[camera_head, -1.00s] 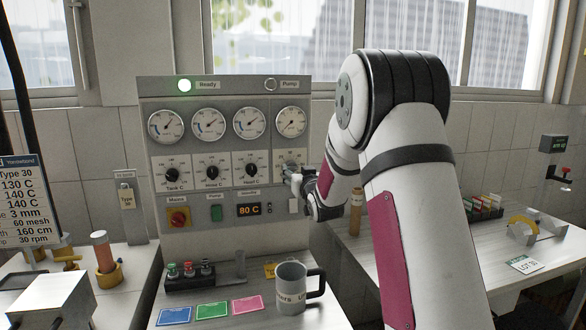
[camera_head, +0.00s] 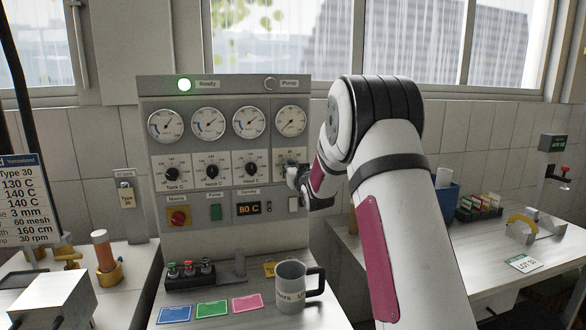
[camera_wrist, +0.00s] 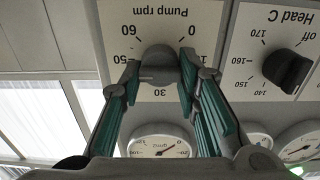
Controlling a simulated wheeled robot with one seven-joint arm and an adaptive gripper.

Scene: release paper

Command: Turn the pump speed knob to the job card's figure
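The pump speed knob (camera_wrist: 160,59) is a grey round knob on a dial labelled Pump rpm, upside down in the wrist view. My gripper (camera_wrist: 159,66) has one finger on each side of the knob, both against its edges. The knob's pointer is hidden, so its setting cannot be read. In the head view my gripper (camera_head: 296,176) is at the rightmost dial of the grey control panel (camera_head: 225,84) and covers most of it. The job card (camera_head: 20,200) at the left reads 30 rpm on its bottom line.
The black Head C knob (camera_wrist: 287,70) is beside the pump dial. Gauges (camera_head: 291,121) sit above the dials. A grey mug (camera_head: 291,283) and coloured cards (camera_head: 212,308) are on the bench below. A blue container (camera_head: 442,198) stands behind my arm.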

